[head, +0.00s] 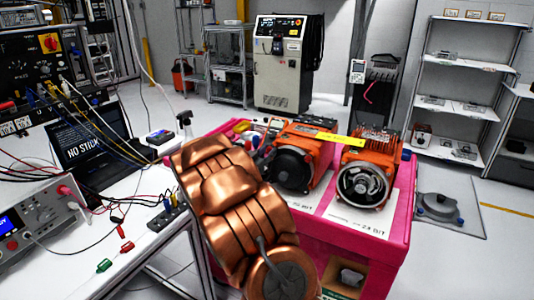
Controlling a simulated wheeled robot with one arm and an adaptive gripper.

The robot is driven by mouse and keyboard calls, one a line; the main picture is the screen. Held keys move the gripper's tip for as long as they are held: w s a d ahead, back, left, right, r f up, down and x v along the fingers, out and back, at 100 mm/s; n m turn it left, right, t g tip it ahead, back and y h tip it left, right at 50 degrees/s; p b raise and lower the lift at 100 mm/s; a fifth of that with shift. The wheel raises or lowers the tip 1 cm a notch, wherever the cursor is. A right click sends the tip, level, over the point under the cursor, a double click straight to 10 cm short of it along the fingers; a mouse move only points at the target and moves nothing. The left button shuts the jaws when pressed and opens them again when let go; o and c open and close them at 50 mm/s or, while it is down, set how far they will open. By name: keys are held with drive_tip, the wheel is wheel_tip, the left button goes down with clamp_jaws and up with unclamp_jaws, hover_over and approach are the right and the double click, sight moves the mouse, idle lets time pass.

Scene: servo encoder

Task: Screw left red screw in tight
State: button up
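Two orange servo motors sit side by side on a pink cart (325,250). The left motor (313,139) has a dark round end face turned toward me. The right motor (372,147) shows an open end with a metallic ring and inner parts. I cannot make out a red screw on either motor at this size. My copper-coloured arm fills the middle foreground and covers the cart's left part.
A white bench (150,252) at left carries a laptop (85,143), instruments, cables and small red and green connectors. A grey plate with a round part (440,207) lies at right. Shelves and a cabinet (283,75) stand behind.

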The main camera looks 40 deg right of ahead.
clamp_jaws()
drive_tip(key=shift+f+b, duration=0.1)
drive_tip(key=shift+b, duration=0.25)
